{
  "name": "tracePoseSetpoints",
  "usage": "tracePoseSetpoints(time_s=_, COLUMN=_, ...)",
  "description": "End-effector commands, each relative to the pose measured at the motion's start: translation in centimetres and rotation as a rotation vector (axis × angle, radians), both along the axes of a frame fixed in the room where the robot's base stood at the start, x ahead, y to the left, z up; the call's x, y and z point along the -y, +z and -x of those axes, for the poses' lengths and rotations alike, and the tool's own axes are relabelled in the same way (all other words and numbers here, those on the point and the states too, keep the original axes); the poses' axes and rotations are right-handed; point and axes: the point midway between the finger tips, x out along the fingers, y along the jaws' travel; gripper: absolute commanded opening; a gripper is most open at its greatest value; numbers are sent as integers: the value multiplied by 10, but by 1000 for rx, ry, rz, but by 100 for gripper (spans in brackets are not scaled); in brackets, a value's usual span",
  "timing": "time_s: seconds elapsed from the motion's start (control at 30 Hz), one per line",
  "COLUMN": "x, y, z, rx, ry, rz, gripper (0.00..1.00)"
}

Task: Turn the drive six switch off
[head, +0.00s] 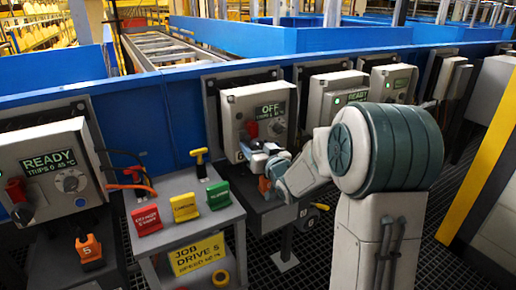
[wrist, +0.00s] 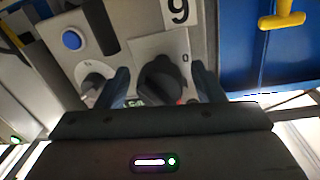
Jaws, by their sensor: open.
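A grey drive box (head: 238,105) stands left of my arm in the head view. Its screen reads OFF, with smaller text below. A black rotary switch (wrist: 160,78) is on a light plate in the wrist view, with a small 0 mark beside it. A figure on the plate looks like a 9 there, possibly a 6 seen upside down. My gripper (wrist: 161,82) is open, with one finger on each side of the switch; I cannot tell whether they touch it.
A box at left (head: 45,168) and one behind my arm (head: 335,95) read READY. A grey stand (head: 195,240) holds red, yellow and green blocks and a JOB DRIVE 5 plate. A blue button (wrist: 72,40) and a grey knob (wrist: 92,80) are close to my gripper.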

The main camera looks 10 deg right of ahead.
Motion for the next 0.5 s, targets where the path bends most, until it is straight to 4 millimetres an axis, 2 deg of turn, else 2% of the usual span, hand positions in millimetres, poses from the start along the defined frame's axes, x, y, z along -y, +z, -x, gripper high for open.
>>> tracePoseSetpoints(time_s=0.07, x=0, y=0, z=0, rx=0, ry=0, rz=0, gripper=62)
tracePoseSetpoints(time_s=0.23, x=0, y=0, z=0, rx=0, ry=0, rz=0, gripper=18)
tracePoseSetpoints(time_s=0.5, x=1, y=-3, z=0, rx=13, ry=-1, rz=38, gripper=18)
